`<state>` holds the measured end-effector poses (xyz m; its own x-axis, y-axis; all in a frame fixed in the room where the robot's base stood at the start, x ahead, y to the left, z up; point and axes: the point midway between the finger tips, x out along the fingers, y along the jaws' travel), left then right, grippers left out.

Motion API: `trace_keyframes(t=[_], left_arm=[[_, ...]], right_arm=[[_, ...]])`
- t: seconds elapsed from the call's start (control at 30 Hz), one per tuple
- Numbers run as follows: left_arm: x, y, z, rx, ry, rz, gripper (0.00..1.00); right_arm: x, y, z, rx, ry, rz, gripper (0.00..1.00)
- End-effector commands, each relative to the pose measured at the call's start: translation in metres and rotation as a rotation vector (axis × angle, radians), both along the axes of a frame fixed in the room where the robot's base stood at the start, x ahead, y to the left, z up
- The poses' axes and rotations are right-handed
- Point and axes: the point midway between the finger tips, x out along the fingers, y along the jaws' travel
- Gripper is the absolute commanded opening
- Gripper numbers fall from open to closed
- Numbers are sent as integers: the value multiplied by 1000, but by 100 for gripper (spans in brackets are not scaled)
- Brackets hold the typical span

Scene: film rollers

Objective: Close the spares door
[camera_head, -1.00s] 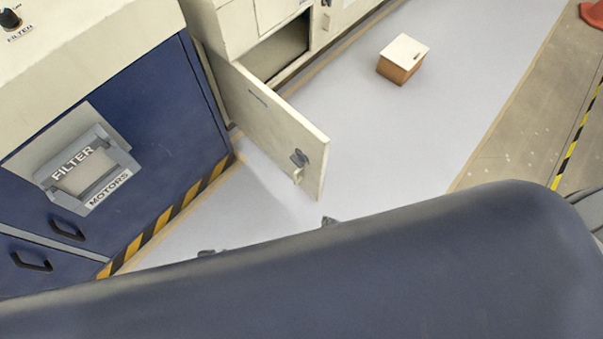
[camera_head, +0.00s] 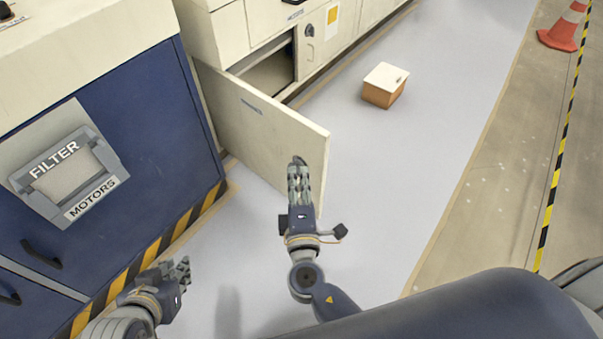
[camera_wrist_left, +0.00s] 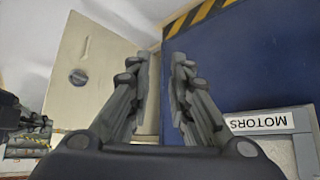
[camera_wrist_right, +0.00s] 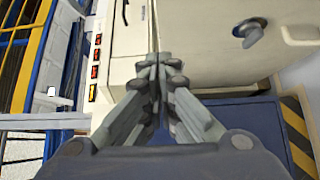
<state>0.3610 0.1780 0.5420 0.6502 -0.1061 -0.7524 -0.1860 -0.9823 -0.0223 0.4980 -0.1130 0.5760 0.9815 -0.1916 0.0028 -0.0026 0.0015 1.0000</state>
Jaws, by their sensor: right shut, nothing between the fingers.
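The spares door (camera_head: 255,125) is a cream panel standing wide open from the cream cabinet, its free end toward me. My right gripper (camera_head: 296,163) is shut and empty, in front of the door's free end in the head view; whether it touches cannot be told. It hides the door's handle there. In the right wrist view its closed fingers (camera_wrist_right: 160,62) show before cream panels with a grey handle (camera_wrist_right: 254,35). My left gripper (camera_head: 186,270) is low near the blue machine. Its fingers (camera_wrist_left: 163,58) are apart and empty in the left wrist view, where a cream panel with a round handle (camera_wrist_left: 78,77) shows.
The blue machine (camera_head: 150,110) with a striped base edge stands close left of the door. The open compartment (camera_head: 270,72) is behind the door. A small box (camera_head: 384,86) stands on the floor to the right, and an orange cone (camera_head: 562,30) stands farther off. Grey floor between is clear.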

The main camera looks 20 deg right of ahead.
Motion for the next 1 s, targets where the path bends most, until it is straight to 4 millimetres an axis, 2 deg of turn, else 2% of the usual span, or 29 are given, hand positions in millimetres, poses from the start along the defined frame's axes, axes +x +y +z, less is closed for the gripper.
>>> trace_keyframes(t=[0.3,0.4,0.5,0.67,1.0], left_arm=[[-1,1,-1,2,6,1,19],[0,0,0,0,2,0,19],[-5,2,-3,6,27,1,19],[-10,3,-6,10,51,3,19],[-12,4,-8,13,64,5,19]], right_arm=[[68,-13,0,1,-1,-1,0],[84,-21,0,-1,1,-3,0],[92,-34,0,0,2,-2,0],[99,-46,-1,0,2,0,0],[101,-49,-1,2,3,0,0]])
